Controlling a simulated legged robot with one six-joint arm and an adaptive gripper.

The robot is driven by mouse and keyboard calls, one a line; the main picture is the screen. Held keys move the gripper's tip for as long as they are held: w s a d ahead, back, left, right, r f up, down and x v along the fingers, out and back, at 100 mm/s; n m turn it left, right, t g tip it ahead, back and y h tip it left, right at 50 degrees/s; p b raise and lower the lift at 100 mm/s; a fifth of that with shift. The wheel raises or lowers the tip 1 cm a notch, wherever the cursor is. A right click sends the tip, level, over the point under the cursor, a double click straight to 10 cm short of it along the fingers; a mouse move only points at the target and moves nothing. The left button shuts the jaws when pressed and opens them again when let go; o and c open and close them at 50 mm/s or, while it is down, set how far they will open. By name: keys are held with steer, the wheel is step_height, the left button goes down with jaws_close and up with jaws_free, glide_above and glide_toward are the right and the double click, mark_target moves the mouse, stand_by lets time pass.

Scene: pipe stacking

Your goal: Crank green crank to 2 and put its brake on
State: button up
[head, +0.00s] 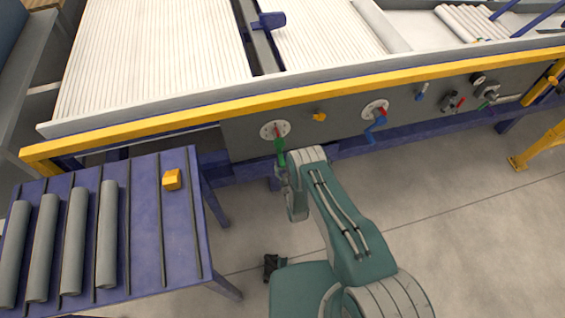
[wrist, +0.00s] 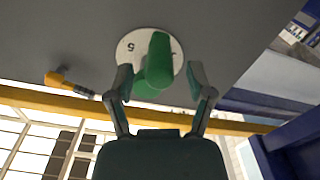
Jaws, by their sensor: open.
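The green crank (head: 280,147) hangs down from a round white dial (head: 275,129) on the grey panel in the head view. A small red piece (head: 277,132) shows on that dial; I cannot tell its setting. In the wrist view the green crank (wrist: 157,62) stands out from the dial (wrist: 128,54), where a digit like 5 is readable and other marks are hidden. My gripper (wrist: 159,85) is open, with one finger on each side of the crank's handle end and no clear contact. In the head view my gripper (head: 283,175) is just below the crank, partly hidden by my arm.
Smaller handles are further right. A yellow rail (head: 200,110) runs above the panel. A blue table (head: 145,240) with several grey pipes stands at left.

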mark_target(281, 153)
steer(key=shift+w+a+f, duration=0.1)
steer(key=shift+w+a, duration=0.45)
steer(key=shift+w, duration=0.45)
steer(key=shift+d, duration=0.3)
steer(key=shift+c, duration=0.7)
jaws_close()
steer(key=shift+a, duration=0.15)
steer(key=shift+w+d+n, duration=0.15)
steer(key=shift+d+n, duration=0.1)
steer(key=shift+n, duration=0.15)
